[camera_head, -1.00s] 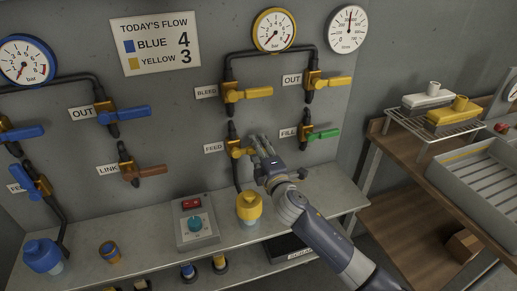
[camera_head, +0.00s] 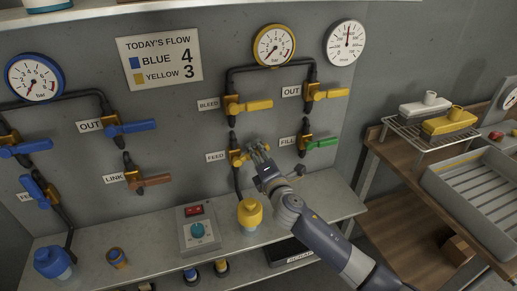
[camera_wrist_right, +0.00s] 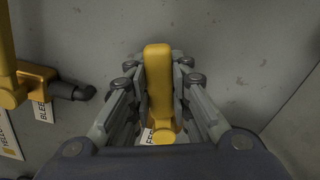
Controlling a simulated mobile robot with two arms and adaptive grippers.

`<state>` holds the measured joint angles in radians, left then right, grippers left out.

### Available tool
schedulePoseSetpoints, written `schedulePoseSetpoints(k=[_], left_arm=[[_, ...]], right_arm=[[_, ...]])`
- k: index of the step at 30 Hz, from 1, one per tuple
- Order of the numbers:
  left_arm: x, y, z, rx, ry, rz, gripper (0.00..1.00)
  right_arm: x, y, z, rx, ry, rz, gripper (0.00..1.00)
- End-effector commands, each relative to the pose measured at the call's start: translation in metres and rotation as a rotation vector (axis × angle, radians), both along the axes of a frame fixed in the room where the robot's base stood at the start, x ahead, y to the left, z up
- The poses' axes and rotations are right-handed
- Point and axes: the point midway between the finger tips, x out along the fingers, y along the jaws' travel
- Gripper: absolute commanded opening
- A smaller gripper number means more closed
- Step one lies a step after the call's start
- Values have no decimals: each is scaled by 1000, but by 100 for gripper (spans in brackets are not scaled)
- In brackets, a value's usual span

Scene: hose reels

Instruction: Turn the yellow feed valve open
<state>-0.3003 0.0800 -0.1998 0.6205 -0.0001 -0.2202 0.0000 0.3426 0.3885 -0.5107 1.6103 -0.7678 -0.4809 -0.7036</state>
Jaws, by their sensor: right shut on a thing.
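The yellow feed valve (camera_head: 236,157) sits on a vertical black pipe low on the wall panel, beside its FEED label (camera_head: 216,156). Its handle points right, across the pipe, and is mostly hidden by my gripper in the head view. My right gripper (camera_head: 259,149) is at this handle. In the right wrist view the yellow handle (camera_wrist_right: 158,85) lies between the two fingers, and the gripper (camera_wrist_right: 158,95) is shut on it. My left gripper is not in view.
Above is the BLEED valve (camera_head: 235,105), its handle also pointing right. To the right is the green-handled FILL valve (camera_head: 320,143), close to my right wrist. A yellow-capped bottle (camera_head: 250,213) and a control box (camera_head: 198,230) stand on the shelf below.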

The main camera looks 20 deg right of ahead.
Motion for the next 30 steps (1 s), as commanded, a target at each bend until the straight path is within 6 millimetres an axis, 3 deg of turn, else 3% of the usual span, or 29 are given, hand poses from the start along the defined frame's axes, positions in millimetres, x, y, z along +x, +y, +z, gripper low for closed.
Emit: schedulePoseSetpoints(k=[1,12,30], left_arm=[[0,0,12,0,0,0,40],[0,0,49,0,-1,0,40],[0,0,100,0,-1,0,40]], right_arm=[[0,1,8,-50,0,-1,0],[-1,14,28,-403,-12,-1,0],[-2,46,44,-951,-31,-1,0]])
